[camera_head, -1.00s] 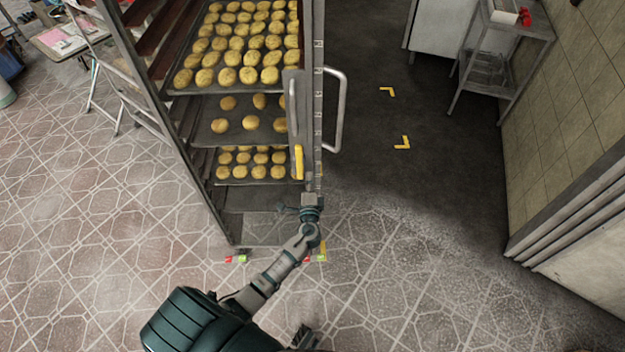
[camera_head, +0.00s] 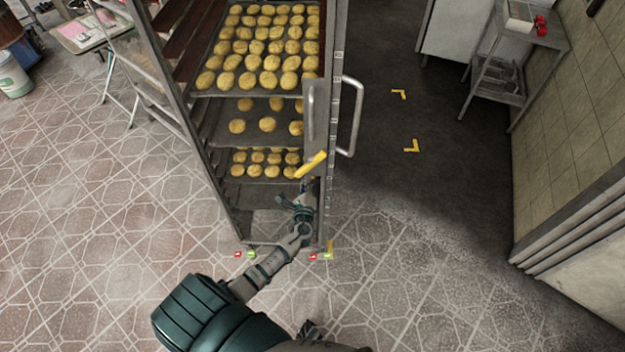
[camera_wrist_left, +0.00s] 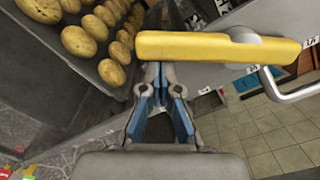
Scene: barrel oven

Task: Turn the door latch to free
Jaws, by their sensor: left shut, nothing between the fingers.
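The yellow door latch (camera_head: 311,165) is on the narrow grey door plate at the right side of the rack, tilted with its right end higher. In the left wrist view the latch (camera_wrist_left: 215,47) crosses the upper middle, with its round pivot toward its right end. My left gripper (camera_wrist_left: 160,70) is shut and empty, its fingertips just under the latch's left part; I cannot tell whether they touch it. In the head view my left gripper (camera_head: 306,188) is just below the latch, partly hidden by its own wrist.
The tall metal rack (camera_head: 217,180) holds trays of round yellow buns. A vertical grey handle (camera_head: 349,115) stands out on the rack's right side. A metal side table (camera_head: 515,45) is at the back right. The floor right of the rack is clear.

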